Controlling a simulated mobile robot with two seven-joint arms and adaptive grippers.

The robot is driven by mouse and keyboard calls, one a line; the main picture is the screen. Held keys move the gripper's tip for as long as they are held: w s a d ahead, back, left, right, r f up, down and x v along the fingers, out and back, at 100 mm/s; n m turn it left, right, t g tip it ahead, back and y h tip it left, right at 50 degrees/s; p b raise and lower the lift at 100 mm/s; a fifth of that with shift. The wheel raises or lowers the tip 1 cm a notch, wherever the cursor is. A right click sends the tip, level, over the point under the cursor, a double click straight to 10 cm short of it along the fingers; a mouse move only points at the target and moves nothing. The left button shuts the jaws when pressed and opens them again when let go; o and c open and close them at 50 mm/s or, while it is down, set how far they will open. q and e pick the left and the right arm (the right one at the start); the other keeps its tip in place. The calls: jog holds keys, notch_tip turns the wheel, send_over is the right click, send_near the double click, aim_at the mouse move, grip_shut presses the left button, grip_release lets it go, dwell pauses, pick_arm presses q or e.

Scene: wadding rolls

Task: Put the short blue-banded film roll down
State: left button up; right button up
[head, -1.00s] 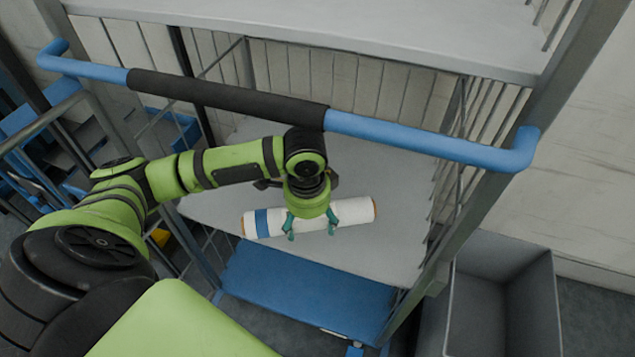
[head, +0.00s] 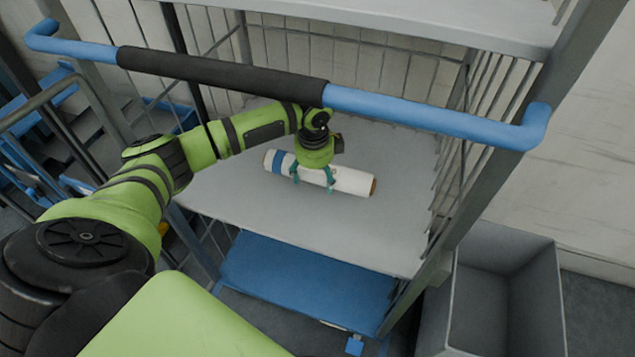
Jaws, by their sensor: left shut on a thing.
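The short film roll (head: 350,180) is white with a blue band near its left end and a brown core showing at its right end. It lies across the grey shelf (head: 290,228) of the cart, slanting down to the right. My left gripper (head: 312,181) is above the roll with its teal fingers shut on its middle. I cannot tell whether the roll touches the shelf or hangs just over it. My right gripper is not in view.
A blue cart handle with a black grip (head: 220,78) crosses above my left arm. A higher grey shelf (head: 430,22) overhangs the back, with wire sides around. A blue lower deck (head: 305,282) and a grey bin (head: 500,300) are in front and right. The shelf around the roll is clear.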

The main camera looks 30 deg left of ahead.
aim_at(317, 192)
pick_arm(q)
jog(key=shift+w+a+f, duration=0.15)
jog(key=shift+w+f, duration=0.2)
jog(key=shift+w, duration=0.35)
jog(key=shift+f, duration=2)
jog(key=shift+f, duration=0.15)
jog(key=o, duration=1.5)
jog(key=shift+s, duration=0.1)
jog(key=r, duration=0.8)
jog(key=s+r, duration=0.1)
jog(key=r, duration=0.3)
jog(key=shift+r+p, duration=0.1)
jog(key=shift+p, duration=0.2)
